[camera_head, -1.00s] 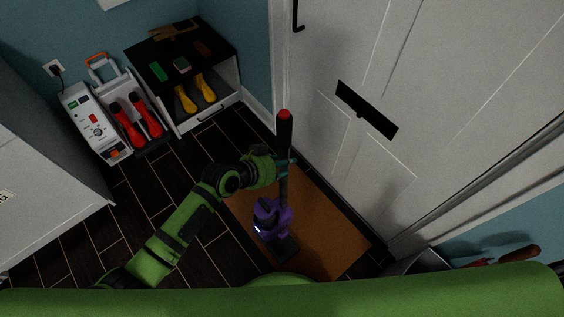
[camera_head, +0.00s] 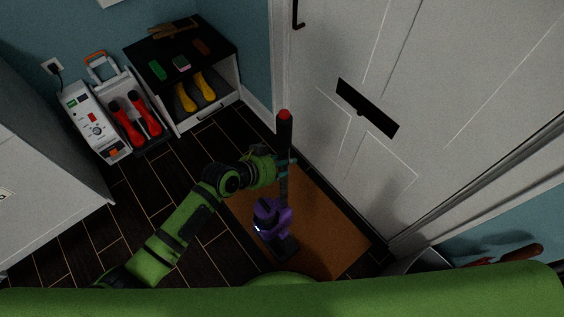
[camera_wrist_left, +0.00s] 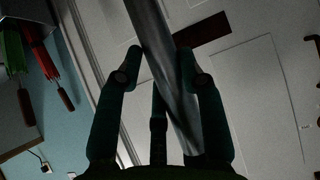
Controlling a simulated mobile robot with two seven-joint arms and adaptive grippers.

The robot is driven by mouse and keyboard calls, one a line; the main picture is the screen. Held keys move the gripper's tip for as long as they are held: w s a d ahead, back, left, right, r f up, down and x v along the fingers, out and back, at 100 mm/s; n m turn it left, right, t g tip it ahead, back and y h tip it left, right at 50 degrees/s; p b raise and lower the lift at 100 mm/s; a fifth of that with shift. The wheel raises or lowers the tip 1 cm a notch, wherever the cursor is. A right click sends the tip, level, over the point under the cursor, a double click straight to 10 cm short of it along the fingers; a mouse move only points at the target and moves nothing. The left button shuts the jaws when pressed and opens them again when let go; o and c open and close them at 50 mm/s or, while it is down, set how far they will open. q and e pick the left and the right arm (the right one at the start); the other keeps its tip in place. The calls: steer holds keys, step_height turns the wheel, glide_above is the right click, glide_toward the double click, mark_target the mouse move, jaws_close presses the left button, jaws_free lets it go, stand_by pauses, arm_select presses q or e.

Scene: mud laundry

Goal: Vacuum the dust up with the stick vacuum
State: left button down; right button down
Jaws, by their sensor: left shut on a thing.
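The stick vacuum (camera_head: 284,184) stands nearly upright on the orange-brown mat (camera_head: 325,230) in front of the door. It has a dark tube with a red top, a purple body and a dark floor head. My left gripper (camera_head: 283,164) is shut on its tube, partway up. In the left wrist view the tube (camera_wrist_left: 165,60) runs between the fingers of my left gripper (camera_wrist_left: 168,65). I cannot make out any dust on the mat or floor. My right gripper is not in view.
The white door (camera_head: 430,90) stands close behind the vacuum. A shelf unit (camera_head: 207,118) with yellow boots and a white machine (camera_head: 95,122) beside red boots stand at the back left. A white cabinet (camera_head: 45,190) is at left. Dark floor (camera_head: 185,165) between them is clear.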

arm_select(q)
steer(key=shift+w+d+r, duration=0.15)
steer(key=shift+w+r, duration=0.05)
steer(key=shift+r, duration=0.05)
steer(key=w+d+b, duration=0.3)
steer(key=w+d, duration=0.2)
steer(key=d, duration=0.3)
steer(key=shift+w+f+b, duration=0.2)
steer(key=shift+w+b, duration=0.1)
stand_by(1.6)
